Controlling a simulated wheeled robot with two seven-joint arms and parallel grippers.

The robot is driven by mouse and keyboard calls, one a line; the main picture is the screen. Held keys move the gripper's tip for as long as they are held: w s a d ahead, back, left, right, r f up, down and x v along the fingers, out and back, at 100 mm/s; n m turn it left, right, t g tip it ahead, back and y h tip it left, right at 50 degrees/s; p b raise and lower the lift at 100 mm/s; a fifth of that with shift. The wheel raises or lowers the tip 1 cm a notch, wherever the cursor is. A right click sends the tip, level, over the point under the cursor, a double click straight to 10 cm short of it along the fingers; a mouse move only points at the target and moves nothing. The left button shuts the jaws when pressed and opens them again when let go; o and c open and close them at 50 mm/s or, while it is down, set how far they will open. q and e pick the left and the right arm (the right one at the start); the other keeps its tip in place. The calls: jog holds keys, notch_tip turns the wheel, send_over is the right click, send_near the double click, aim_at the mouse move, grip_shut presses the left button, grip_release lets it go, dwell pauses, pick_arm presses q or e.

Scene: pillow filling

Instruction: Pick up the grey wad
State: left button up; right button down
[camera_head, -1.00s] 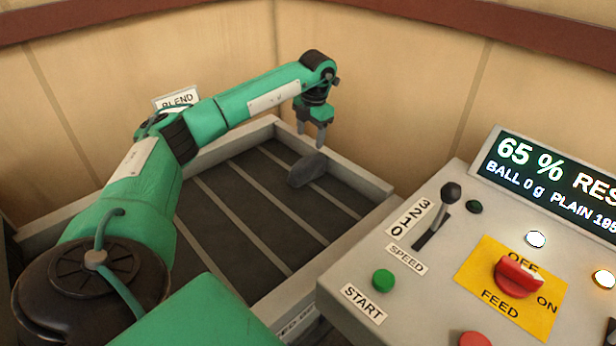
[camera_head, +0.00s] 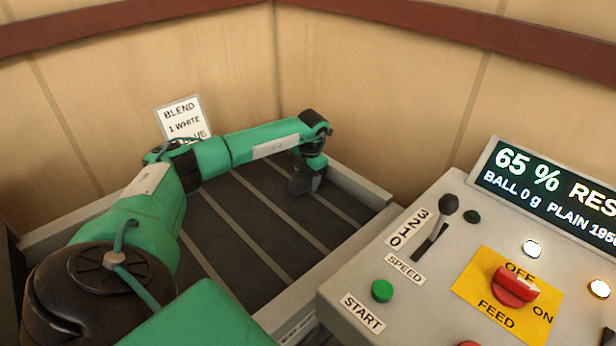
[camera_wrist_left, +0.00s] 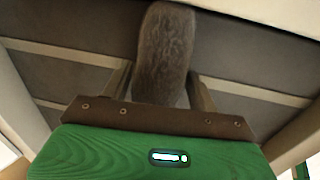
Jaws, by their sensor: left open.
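The grey wad (camera_head: 303,181) lies on the dark slatted bed at its far right corner, partly hidden by my left gripper (camera_head: 309,180). In the left wrist view the wad (camera_wrist_left: 164,55) is a fuzzy, rounded grey lump. It stands between the two fingers of my left gripper (camera_wrist_left: 163,88), one finger on each side. The gripper is open and points down around the wad. I cannot tell whether the fingers touch it. My right gripper is not in view.
The slatted bed (camera_head: 243,226) has a raised pale rim. A control panel (camera_head: 455,261) with a speed lever (camera_head: 437,226), buttons and a red feed knob (camera_head: 515,286) stands at right. A BLEND card (camera_head: 183,120) stands behind my left arm. Wooden walls close off the back.

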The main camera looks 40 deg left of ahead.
pick_arm(q)
jog(key=shift+f, duration=0.35)
jog(key=c, duration=0.8)
jog(key=shift+r, duration=0.15)
